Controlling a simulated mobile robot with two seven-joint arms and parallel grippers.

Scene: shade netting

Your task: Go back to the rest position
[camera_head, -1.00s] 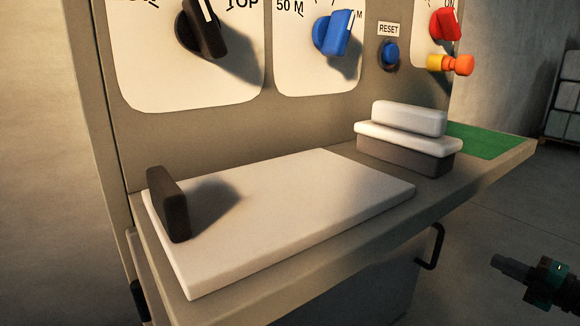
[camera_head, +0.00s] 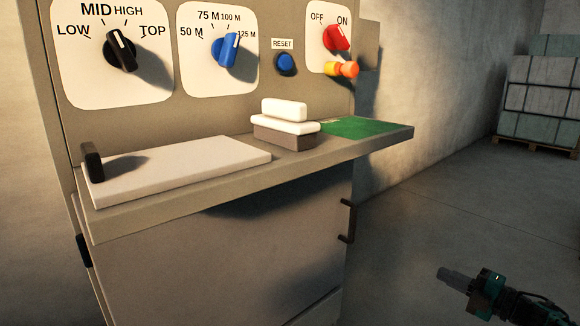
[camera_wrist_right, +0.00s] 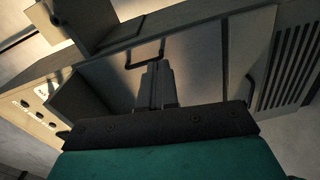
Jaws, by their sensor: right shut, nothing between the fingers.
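My right gripper (camera_head: 452,276) is at the lower right of the head view, in front of and to the right of the machine (camera_head: 220,270), clear of it and of its shelf. Its fingers are together and empty. In the right wrist view the closed fingers (camera_wrist_right: 155,88) stand in the middle, with the machine's side and a dark handle behind them. My left gripper does not show in either view.
The shelf (camera_head: 330,153) juts out from the panel, holding a white board (camera_head: 190,170), a white-and-grey block stack (camera_head: 283,128) and a green mat (camera_head: 365,127). A door handle (camera_head: 347,222) sticks out below. Floor at right is open; a loaded pallet (camera_head: 540,100) stands beyond.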

